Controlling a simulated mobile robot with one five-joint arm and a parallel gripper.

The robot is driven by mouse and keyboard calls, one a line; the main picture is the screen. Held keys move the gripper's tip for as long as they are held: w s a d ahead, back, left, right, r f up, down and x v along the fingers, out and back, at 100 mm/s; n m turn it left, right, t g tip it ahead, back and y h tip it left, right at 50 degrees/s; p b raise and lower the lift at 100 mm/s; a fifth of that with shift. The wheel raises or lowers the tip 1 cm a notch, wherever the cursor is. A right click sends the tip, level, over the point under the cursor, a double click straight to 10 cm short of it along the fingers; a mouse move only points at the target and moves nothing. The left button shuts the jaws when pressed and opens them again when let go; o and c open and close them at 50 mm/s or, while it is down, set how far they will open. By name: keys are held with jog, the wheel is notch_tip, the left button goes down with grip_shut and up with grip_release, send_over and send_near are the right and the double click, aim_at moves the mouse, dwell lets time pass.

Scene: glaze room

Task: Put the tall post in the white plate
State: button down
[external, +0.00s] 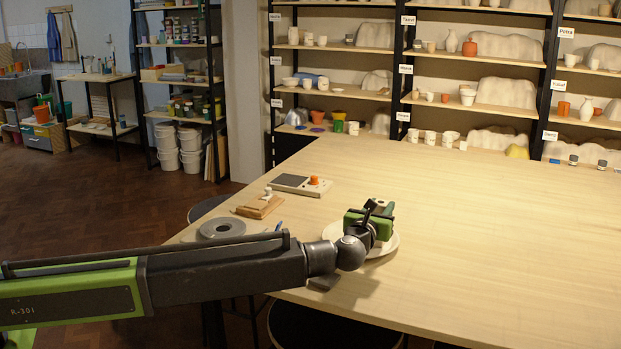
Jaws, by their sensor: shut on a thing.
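The white plate (393,243) lies on the wooden table, partly hidden behind my wrist and gripper. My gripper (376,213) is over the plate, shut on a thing.
Shelves of pottery (335,92) stand behind. The table's right side is clear.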

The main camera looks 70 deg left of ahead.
jog(key=shift+f, duration=0.15)
jog(key=c, duration=1)
grip_release()
jog(key=shift+s+d+r, duration=0.2)
jog(key=shift+s+r, duration=0.05)
jog(key=v, duration=1.1)
jog(key=shift+s+d, duration=0.15)
